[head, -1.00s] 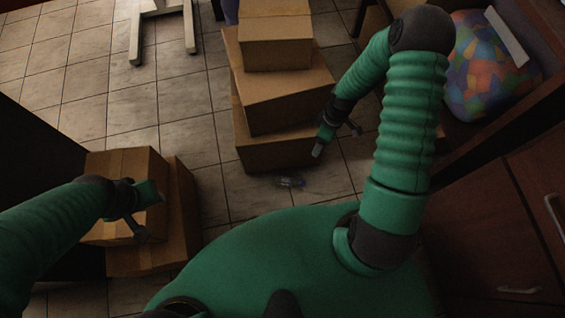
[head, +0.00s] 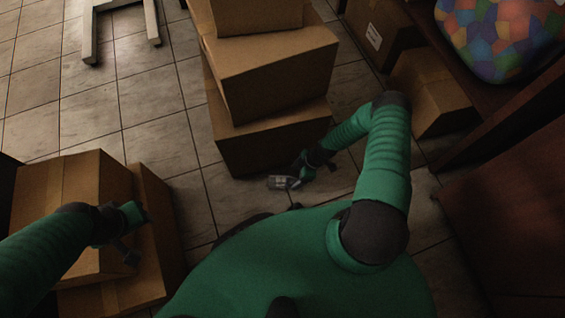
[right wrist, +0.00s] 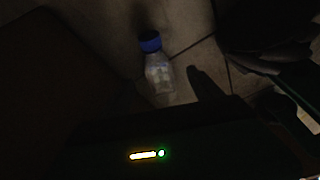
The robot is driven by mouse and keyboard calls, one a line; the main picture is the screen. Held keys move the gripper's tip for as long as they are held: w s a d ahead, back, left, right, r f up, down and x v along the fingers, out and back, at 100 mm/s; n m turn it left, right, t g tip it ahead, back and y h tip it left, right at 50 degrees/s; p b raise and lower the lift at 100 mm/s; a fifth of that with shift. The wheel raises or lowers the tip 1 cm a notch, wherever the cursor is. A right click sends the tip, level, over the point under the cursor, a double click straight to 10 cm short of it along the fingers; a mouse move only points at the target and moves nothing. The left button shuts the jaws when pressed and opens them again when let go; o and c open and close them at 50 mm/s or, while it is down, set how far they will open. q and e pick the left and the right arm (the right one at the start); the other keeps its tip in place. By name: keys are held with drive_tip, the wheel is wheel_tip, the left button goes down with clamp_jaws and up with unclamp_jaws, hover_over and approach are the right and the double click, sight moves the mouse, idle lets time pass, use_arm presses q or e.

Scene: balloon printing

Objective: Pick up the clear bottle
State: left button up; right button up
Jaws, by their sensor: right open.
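The clear bottle (head: 278,182) lies on the tiled floor in front of the box stack in the head view. It is small and dim there. In the right wrist view the clear bottle (right wrist: 160,74) shows with its blue cap toward the top left. My right gripper (head: 309,176) is open, low over the floor, just right of the bottle, with one finger close to it. I cannot tell whether they touch. Nothing shows between its fingers. My left gripper (head: 136,236) is open and empty above the boxes at lower left.
Stacked cardboard boxes (head: 270,78) stand just behind the bottle. More boxes (head: 60,195) stand at lower left. A box (head: 432,90) sits at right by dark furniture (head: 505,205), below a colourful patterned cushion (head: 500,35). Bare floor (head: 150,115) lies left of the stack.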

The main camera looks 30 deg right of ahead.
drive_tip(key=b+x, duration=0.2)
drive_tip(key=x, duration=0.1)
drive_tip(key=b+x, duration=0.2)
drive_tip(key=x, duration=0.1)
drive_tip(key=shift+w, duration=0.25)
drive_tip(key=shift+a+r, duration=0.1)
drive_tip(key=shift+c, duration=0.3)
drive_tip(key=c, duration=1.5)
